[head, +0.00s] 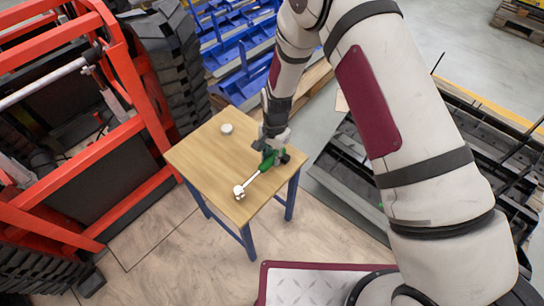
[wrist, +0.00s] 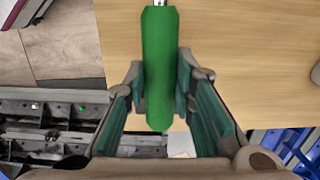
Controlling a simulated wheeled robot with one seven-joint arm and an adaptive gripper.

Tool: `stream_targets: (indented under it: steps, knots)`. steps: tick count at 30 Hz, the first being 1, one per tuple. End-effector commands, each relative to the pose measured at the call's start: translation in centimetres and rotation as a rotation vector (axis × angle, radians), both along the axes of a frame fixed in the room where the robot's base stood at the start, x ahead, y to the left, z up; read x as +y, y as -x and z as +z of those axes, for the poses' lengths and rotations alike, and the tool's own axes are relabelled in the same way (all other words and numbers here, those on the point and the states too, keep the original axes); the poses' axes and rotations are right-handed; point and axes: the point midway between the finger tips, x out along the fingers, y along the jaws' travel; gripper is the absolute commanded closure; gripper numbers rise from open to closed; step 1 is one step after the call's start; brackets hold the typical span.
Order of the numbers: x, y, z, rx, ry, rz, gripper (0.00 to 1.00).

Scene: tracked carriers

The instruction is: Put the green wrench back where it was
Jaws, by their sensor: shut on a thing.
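The green wrench has a green handle (head: 267,160) and a bright metal head (head: 239,191) that points to the front left in the head view. My gripper (wrist: 160,85) is shut on the green handle (wrist: 158,60), one finger on each side of it. In the head view my gripper (head: 272,150) is over the right part of the small wooden table (head: 205,153). Whether the wrench touches the tabletop or hangs just above it, I cannot tell. In the wrist view most of the metal end is cut off at the top.
A small white round thing (head: 227,128) sits at the back of the tabletop. A red tracked machine (head: 130,90) stands close on the left. Blue racks (head: 240,50) are behind the table, and dark tracked parts (head: 350,165) lie to the right. The table's left and middle are clear.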

Motion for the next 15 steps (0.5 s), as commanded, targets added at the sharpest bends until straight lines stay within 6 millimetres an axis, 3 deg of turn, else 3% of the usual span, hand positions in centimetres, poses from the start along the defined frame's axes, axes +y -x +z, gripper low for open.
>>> stream_targets:
  steps: [10,11,12,13,15]
  knots:
    - [0.02,-0.07,-0.40,-0.002,-0.001,0.000,1.00]
    - [0.01,-0.04,-0.42,-0.002,-0.001,0.000,0.72]
    - [0.00,-0.04,-0.39,-0.002,-0.001,0.000,0.63]
    - [0.00,-0.03,-0.38,-0.002,-0.001,0.000,0.56]
    - [0.00,-0.03,-0.38,-0.002,-0.001,0.000,0.56]
